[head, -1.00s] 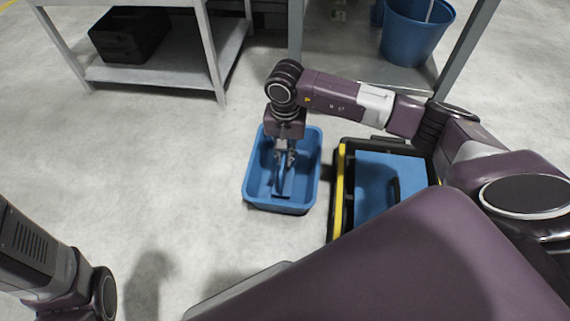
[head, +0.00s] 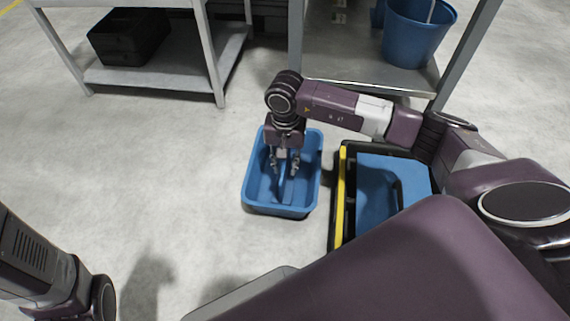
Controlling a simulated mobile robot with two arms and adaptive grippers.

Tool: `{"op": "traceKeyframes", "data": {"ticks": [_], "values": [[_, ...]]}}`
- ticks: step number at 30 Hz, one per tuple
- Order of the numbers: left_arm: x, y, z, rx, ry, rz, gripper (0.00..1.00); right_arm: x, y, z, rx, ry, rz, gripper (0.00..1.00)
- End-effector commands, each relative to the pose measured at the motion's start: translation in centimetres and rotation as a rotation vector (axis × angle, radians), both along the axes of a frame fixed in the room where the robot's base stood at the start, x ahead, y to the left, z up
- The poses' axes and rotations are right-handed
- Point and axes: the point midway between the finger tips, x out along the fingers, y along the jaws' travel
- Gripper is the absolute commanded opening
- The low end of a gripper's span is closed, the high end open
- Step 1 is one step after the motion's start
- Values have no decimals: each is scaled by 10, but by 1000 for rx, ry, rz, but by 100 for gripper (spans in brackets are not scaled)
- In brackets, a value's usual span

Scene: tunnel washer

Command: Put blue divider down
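A blue tub (head: 252,192) stands on the floor in the middle of the head view. My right gripper (head: 284,172) points down into it from above, its two fingers spread apart. A blue piece that looks like the divider (head: 285,188) is in the tub, below and between the fingers. It is the same blue as the tub, so its outline and whether it touches the tub floor are hard to tell. The gripper looks open around it. My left arm shows at the lower left, but its gripper is outside the picture.
A black and yellow case (head: 340,190) with a blue panel (head: 375,180) stands right of the tub, partly behind my arm. A grey shelf holds a black crate (head: 130,35). A blue bucket (head: 415,32) is on another shelf. The floor left of the tub is clear.

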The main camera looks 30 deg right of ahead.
Motion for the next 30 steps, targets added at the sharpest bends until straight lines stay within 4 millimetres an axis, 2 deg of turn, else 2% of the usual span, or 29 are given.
{"op": "traceKeyframes", "data": {"ticks": [8, 14, 24, 30], "values": [[0, 0, 14, 0, 0, 0, 40, 0, 0, 17, 0, -1, 0, 24], [0, 0, 36, 0, 0, 0, 40, 0, -1, 45, -1, -2, 0, 24], [0, 0, 78, 0, 0, 1, 40, 0, -1, 103, -1, -1, 0, 24], [0, 0, 90, -1, -1, 1, 40, 0, -1, 121, -1, 0, 0, 24]]}}
